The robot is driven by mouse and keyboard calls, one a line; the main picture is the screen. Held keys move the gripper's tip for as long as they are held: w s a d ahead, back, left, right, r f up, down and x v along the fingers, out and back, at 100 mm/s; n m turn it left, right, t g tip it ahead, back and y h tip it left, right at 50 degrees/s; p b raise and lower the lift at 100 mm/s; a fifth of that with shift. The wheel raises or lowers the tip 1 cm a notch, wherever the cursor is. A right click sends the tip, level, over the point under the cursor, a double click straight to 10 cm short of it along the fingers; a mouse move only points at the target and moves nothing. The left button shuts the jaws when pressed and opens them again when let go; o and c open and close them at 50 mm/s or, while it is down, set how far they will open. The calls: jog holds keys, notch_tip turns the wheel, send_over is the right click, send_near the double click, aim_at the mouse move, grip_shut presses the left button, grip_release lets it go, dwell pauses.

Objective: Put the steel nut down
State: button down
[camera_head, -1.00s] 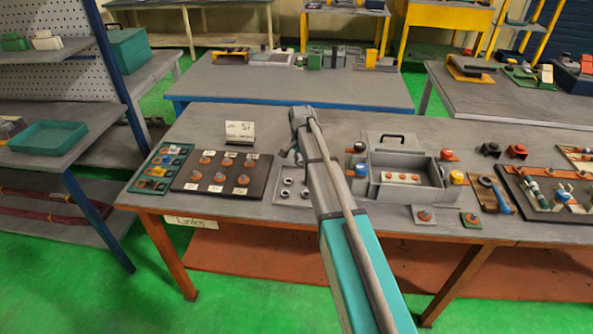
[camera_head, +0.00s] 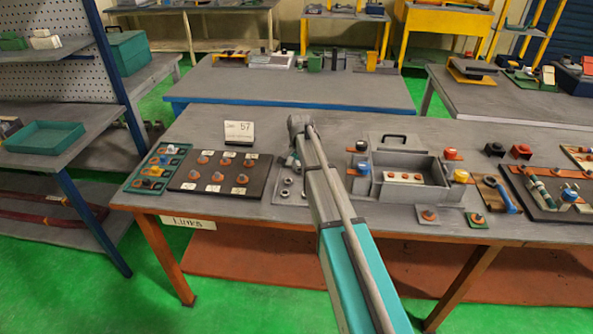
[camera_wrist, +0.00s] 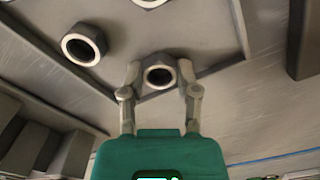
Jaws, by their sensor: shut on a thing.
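My gripper (camera_wrist: 159,80) is shut on a steel nut (camera_wrist: 159,88), one finger on each side, in the wrist view. The nut's round hole faces the camera. The nut is over the grey plate (camera_wrist: 195,25), near its corner; I cannot tell whether it touches the plate. A second nut (camera_wrist: 84,45) sits on the plate to the upper left, and a third (camera_wrist: 150,2) is cut by the top edge. In the head view my gripper (camera_head: 292,161) is small beside my arm, at the plate (camera_head: 302,201); the held nut cannot be made out there.
A dark board (camera_head: 180,185) with several orange-based pieces lies left of the plate. A grey open box (camera_head: 415,192) with a raised handle stands right of my arm. A "57" sign (camera_head: 239,132) stands behind. Bare tabletop lies at the back left.

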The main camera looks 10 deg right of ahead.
aim_at(299, 174)
jog(key=shift+f, duration=0.15)
jog(key=shift+c, duration=1.7)
grip_release()
notch_tip(299, 174, up, 12)
jog(key=p, duration=1.2)
jog(key=shift+r, duration=0.2)
jog(key=s+a+n, duration=0.1)
jog(key=s+n, duration=0.8)
jog(key=s, duration=2)
jog(key=shift+s+n, duration=0.3)
jog(key=shift+s, duration=0.05)
